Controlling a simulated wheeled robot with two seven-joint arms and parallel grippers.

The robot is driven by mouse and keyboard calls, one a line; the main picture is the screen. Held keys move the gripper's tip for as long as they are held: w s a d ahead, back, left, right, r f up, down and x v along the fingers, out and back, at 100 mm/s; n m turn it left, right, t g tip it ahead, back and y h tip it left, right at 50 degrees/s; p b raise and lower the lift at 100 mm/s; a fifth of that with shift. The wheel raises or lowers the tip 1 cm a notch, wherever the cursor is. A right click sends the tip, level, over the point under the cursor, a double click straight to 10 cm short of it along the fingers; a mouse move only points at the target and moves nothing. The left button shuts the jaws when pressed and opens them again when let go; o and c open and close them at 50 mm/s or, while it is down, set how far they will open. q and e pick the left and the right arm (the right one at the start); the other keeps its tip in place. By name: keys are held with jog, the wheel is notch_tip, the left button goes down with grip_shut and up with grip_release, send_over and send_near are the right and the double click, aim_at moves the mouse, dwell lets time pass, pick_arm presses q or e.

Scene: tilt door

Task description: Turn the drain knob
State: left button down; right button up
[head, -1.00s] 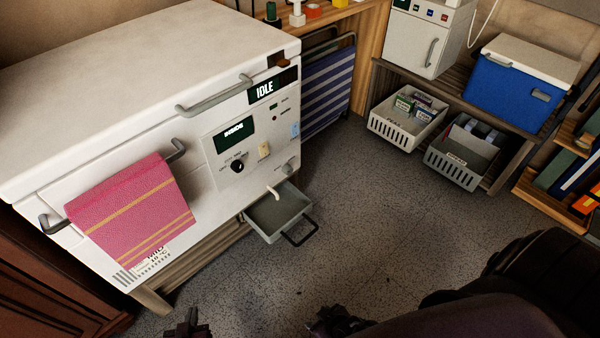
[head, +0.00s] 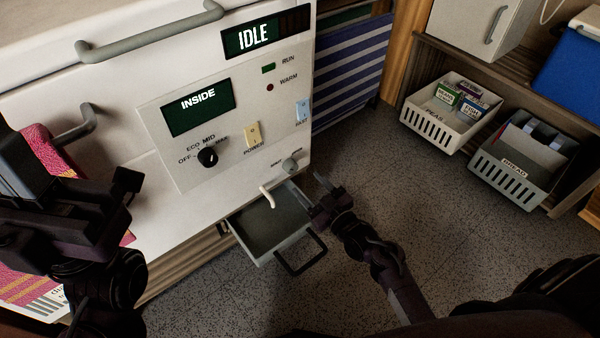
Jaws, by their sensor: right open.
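The drain knob (head: 290,164) is a small grey round knob low on the right of the white machine's front (head: 165,195). Small lettering beside it is too small to read surely. A pale spout (head: 268,196) sticks out below it over a grey pull-out tray (head: 263,232). My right gripper (head: 318,192) is open and empty, a little below and right of the knob, beside the tray's right rim and apart from the knob. My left gripper (head: 122,195) is in front of the machine at the left; its jaw opening cannot be made out.
A black dial (head: 208,157), a power switch (head: 252,133) and a blue switch (head: 303,111) sit above the knob. A grey handle bar (head: 150,35) runs along the top. The tray's black handle (head: 302,256) juts out. Bins (head: 450,130) stand right; the floor between is clear.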

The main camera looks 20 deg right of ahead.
aim_at(294, 169)
jog(key=b+x, duration=0.2)
jog(key=x, duration=0.4)
jog(key=shift+w, duration=0.15)
jog(key=shift+c, duration=0.3)
jog(key=c, duration=0.9)
